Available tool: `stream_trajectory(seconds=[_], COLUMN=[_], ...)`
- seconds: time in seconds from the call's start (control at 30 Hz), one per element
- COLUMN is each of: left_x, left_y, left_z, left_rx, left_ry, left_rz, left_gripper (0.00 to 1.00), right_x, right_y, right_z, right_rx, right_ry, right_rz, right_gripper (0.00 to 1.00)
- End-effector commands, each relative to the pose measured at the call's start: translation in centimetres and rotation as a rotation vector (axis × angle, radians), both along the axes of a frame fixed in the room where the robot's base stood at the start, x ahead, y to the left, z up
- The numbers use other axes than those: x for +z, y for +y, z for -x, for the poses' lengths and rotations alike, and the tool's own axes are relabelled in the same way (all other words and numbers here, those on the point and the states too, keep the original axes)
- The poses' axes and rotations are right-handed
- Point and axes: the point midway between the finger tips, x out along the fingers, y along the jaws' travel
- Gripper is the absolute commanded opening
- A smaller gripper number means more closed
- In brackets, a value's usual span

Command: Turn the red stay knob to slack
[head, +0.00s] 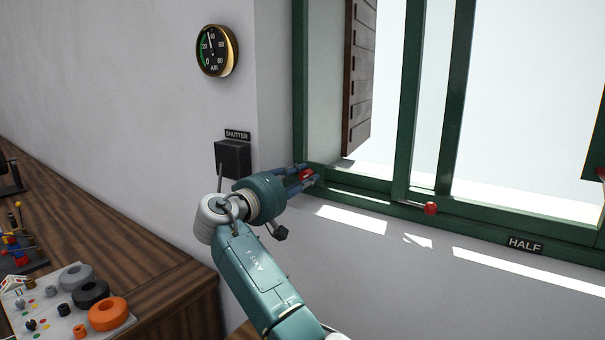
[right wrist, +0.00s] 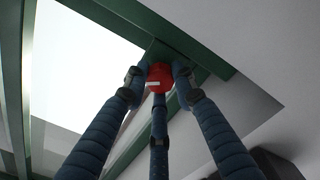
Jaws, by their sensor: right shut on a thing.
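The red stay knob (head: 306,175) sits at the lower left corner of the green window frame. My right gripper (head: 308,177) reaches it from the left, with its fingers around the knob. In the right wrist view the red knob (right wrist: 159,77) lies between the fingertips of my right gripper (right wrist: 160,80), which is shut on it. A pale mark shows on the knob's face. A second red knob (head: 431,208) is on the sill rail further right, apart from the gripper. My left gripper is not in view.
A HALF label (head: 525,244) is on the frame at right. A black shutter box (head: 233,158) with a lever and a round air gauge (head: 216,50) are on the wall. A wooden bench (head: 150,235) at left carries a white board (head: 60,318) with rings.

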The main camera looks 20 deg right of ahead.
Motion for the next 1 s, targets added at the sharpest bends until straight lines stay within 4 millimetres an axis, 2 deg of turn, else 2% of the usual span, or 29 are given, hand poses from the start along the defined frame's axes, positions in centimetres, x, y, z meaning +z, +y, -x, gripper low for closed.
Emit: stream_trajectory(seconds=[0.03,0.7,1.0], left_x=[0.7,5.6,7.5], left_y=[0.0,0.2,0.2], left_z=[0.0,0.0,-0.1], left_rx=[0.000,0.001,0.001], left_ry=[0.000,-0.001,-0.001], left_rz=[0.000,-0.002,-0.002], left_gripper=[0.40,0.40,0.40], right_x=[1.0,1.0,0.8], right_y=[0.0,0.1,0.0], right_z=[-0.1,-0.1,-0.1], right_rx=[0.004,0.002,0.001], right_ry=[0.024,0.517,0.678], right_rz=[0.035,0.420,0.545], right_gripper=[0.00,0.00,0.00])
